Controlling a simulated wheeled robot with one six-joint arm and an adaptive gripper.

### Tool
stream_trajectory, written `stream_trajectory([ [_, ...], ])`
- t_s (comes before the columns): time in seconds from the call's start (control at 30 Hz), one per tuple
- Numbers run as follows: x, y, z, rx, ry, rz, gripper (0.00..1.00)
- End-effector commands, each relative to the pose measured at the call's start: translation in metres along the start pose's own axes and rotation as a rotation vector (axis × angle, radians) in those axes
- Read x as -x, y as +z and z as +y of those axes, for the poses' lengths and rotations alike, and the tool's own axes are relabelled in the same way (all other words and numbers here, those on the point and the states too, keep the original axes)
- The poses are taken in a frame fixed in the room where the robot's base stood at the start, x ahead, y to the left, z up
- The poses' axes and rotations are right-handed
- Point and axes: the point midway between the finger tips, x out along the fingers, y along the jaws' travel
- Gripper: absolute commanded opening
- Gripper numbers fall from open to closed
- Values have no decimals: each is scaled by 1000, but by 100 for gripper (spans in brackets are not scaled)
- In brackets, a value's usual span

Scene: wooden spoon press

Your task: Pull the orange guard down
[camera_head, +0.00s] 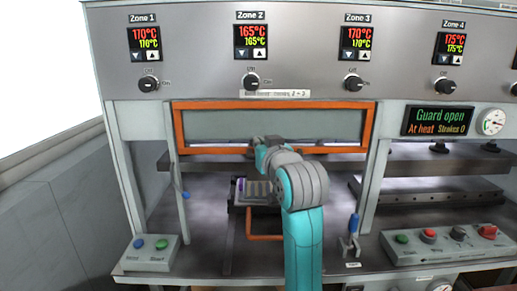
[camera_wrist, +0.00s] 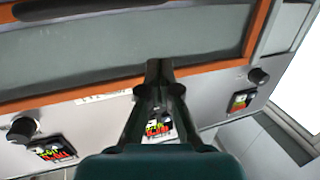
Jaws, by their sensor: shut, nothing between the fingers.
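The orange guard (camera_head: 368,128) is an orange-framed grey panel, raised in the upper part of the press opening just under the zone controls. It also shows in the wrist view as a grey panel with an orange edge (camera_wrist: 262,18), and a dark bar (camera_wrist: 85,8) crosses it at the top left. My gripper (camera_head: 262,143) is in front of the guard near its lower edge, which it partly hides. In the wrist view my gripper's fingers (camera_wrist: 158,66) are shut with nothing between them, and their tips overlap the panel. I cannot tell whether they touch it.
The display (camera_head: 438,121) reads "Guard open". Below the guard is a tray with an orange handle (camera_head: 265,238). A button box (camera_head: 150,253) stands at the left, a blue-handled lever (camera_head: 352,232) and a control box (camera_head: 447,245) at the right. Posts flank the opening.

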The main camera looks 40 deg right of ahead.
Motion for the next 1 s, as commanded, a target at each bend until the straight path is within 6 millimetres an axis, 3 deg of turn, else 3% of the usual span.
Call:
stream_trajectory([
  [0.43, -77, 0, 0, 0, 0, -1, 0],
  [0.7, -65, 30, 0, 0, 0, -1, 0],
  [1.0, -62, 38, 0, 0, 0, 1, 0],
])
